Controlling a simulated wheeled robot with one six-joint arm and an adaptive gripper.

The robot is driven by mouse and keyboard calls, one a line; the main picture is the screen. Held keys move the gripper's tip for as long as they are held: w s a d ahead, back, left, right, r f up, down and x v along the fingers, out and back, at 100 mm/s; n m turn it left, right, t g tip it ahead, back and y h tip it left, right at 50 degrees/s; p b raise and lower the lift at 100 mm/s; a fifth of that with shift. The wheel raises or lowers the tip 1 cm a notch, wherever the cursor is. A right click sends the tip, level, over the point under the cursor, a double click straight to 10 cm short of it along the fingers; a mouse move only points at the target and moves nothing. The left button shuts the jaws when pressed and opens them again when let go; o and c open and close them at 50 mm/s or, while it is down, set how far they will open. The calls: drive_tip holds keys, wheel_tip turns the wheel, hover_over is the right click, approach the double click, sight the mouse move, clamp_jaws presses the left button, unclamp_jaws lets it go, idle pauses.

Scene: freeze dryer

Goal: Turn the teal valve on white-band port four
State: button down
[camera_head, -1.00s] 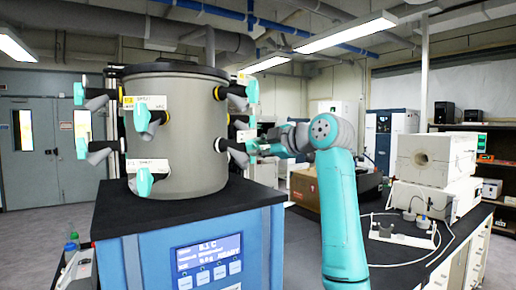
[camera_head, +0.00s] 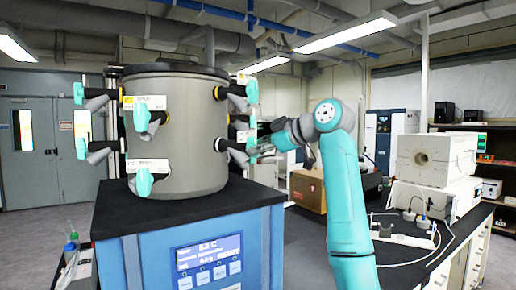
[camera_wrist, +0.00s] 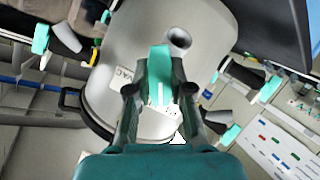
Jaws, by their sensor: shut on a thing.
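The grey drum (camera_head: 185,125) of the freeze dryer carries several black ports with teal valves. A lower port (camera_head: 230,146) on the drum's right side has a pale ring at its base. My gripper (camera_head: 257,152) is at the outer end of this port, and its jaws are hard to make out there. In the wrist view, my gripper (camera_wrist: 159,92) has one finger on each side of a teal valve (camera_wrist: 159,65) and is shut on it. The fingers and the valve hide part of the port behind.
Other teal valves stick out close by, such as the upper right one (camera_head: 252,92) and the front lower one (camera_head: 144,182). The drum stands on a blue cabinet (camera_head: 235,267) with a display. A cardboard box (camera_head: 308,190) is on the dark bench behind my arm.

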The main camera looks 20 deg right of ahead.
drive_tip(key=m+g, duration=0.1)
drive_tip(key=m, duration=0.1)
drive_tip(key=m+g+y, duration=0.1)
drive_tip(key=m, duration=0.1)
drive_tip(key=shift+y, duration=0.3)
idle(0.4)
drive_tip(key=c, duration=1)
unclamp_jaws()
drive_tip(key=shift+c, duration=0.2)
drive_tip(key=v, duration=1.2)
drive_tip(key=shift+w+d, duration=0.15)
